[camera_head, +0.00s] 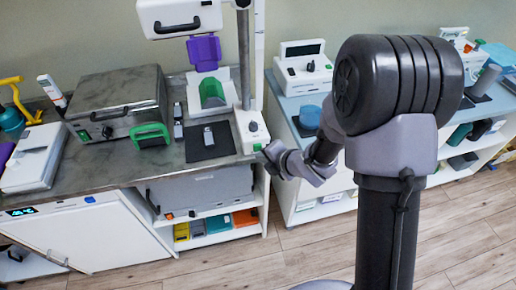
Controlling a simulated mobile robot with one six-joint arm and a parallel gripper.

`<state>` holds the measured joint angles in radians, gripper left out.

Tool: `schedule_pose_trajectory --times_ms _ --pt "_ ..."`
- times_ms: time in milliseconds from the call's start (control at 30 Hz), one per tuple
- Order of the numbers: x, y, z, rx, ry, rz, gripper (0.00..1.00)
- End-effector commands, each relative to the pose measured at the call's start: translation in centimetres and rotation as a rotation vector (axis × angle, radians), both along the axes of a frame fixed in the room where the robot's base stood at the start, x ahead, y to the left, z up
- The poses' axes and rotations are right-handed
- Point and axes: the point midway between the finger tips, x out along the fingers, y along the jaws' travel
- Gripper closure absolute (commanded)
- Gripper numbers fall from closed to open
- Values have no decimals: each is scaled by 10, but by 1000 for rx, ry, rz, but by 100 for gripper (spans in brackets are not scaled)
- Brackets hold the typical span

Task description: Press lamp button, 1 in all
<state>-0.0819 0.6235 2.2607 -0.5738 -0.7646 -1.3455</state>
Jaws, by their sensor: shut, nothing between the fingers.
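A white post (258,70) rises at the right end of the left counter, and a white boxed head (180,17) with a handle sits beside its top. The white base unit (248,118) at its foot has a dark round knob (252,127) and a small green spot (257,147) low on its front. This looks like the lamp, but I cannot tell for sure which part is its button. My gripper (266,156) is shut and empty, close to the lower front of that base. I cannot tell whether its tips touch it.
A grey metal box (117,98), a green-handled item (151,134) and a dark mat (221,137) occupy the left counter. A white device (303,68) stands on the right counter.

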Motion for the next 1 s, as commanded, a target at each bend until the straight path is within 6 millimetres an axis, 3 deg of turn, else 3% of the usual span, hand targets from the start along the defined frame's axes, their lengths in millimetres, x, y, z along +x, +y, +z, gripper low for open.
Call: schedule_pose_trajectory --times_ms 1000 --pt "8 2 0 0 0 0 100"
